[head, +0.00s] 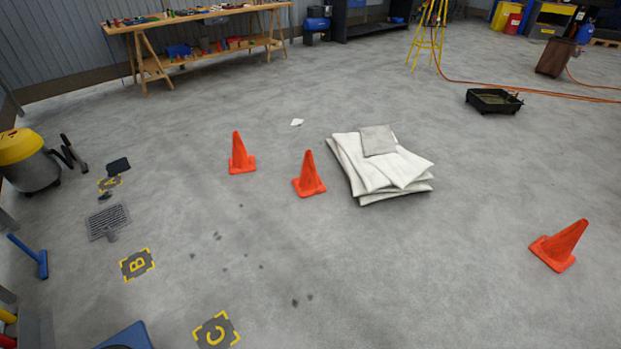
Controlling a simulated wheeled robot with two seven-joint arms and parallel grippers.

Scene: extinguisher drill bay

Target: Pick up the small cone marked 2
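One cone (240,156) is left of centre and stands upright. A second cone (309,177) is a little nearer and to its right, close to a pile of white sheets. A third cone (560,247) is apart at the right, nearer to me; it looks slanted in the picture. I can read no number on any of them, so I cannot tell which is marked 2. Neither of my grippers is in view.
The folded white sheets (352,160) lie right of the second cone. Floor marks B (137,264) and C (215,331) and a floor grate (108,222) are at left. A black tray (493,101) lies far right.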

